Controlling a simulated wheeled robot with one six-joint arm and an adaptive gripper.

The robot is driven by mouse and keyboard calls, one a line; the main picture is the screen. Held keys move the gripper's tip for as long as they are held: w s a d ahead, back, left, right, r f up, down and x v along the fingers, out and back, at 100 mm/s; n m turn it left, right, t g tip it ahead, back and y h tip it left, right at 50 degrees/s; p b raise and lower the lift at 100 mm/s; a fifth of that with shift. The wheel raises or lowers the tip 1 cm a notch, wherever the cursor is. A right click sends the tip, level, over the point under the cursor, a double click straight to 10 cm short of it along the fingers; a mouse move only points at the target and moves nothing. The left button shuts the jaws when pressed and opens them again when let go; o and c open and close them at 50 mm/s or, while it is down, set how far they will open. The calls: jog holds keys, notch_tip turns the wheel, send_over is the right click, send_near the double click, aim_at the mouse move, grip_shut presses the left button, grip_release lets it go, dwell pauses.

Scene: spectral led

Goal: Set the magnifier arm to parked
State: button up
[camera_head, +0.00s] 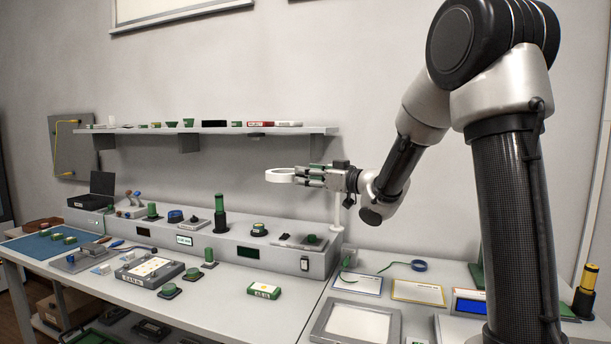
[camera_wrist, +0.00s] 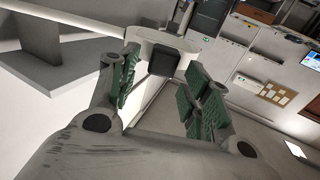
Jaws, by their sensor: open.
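A slim white post (camera_head: 337,212) rises behind my wrist from the right end of the raised bench unit. My gripper (camera_head: 312,177) is at the ring's right side, at the same height, and covers the part between ring and post. In the wrist view my gripper (camera_wrist: 163,72) is open, with green ridged pads apart. A white bar with a dark square block (camera_wrist: 164,60) lies between or just beyond the pads. I cannot tell whether the pads touch it.
A wall shelf (camera_head: 225,131) with small items runs behind and above. The raised bench unit (camera_head: 215,246) carries several green and blue parts, including a tall green cylinder (camera_head: 220,215). A framed white panel (camera_head: 357,322) lies on the bench below. The air left of the ring is free.

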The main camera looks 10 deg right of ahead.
jog(key=shift+x, duration=0.8)
jog(key=shift+a, duration=0.1)
grip_shut()
